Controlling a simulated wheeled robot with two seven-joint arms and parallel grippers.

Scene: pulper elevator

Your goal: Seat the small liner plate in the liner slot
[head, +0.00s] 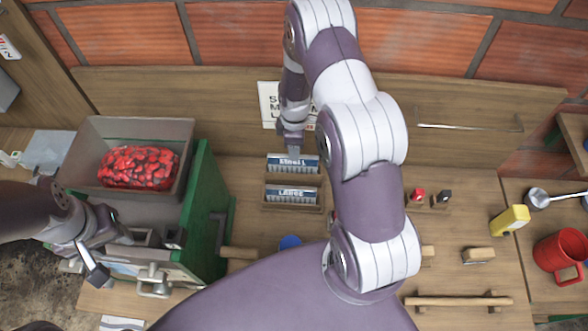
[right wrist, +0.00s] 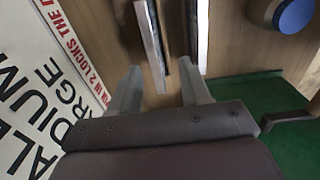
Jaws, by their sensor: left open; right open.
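A small liner plate rack (head: 292,163) with a blue and white front label stands on the bench at the back centre. A rack labelled LARGE (head: 291,195) stands in front of it. My right gripper (head: 292,148) is open, right behind the small rack. In the right wrist view its fingertips (right wrist: 158,88) point at thin upright plate edges (right wrist: 150,45); I cannot tell whether they touch. My left gripper (head: 84,262) is open, in front of the green pulper (head: 205,215). The liner slot cannot be made out clearly; my left arm covers part of the pulper's front.
A grey hopper (head: 180,128) with red cherries (head: 138,167) tops the pulper. A sign (right wrist: 60,85) stands close beside my right gripper. A blue round thing (head: 290,243), a yellow bottle (head: 510,219) and a red mug (head: 560,257) stand on the bench. My right arm hides the bench centre.

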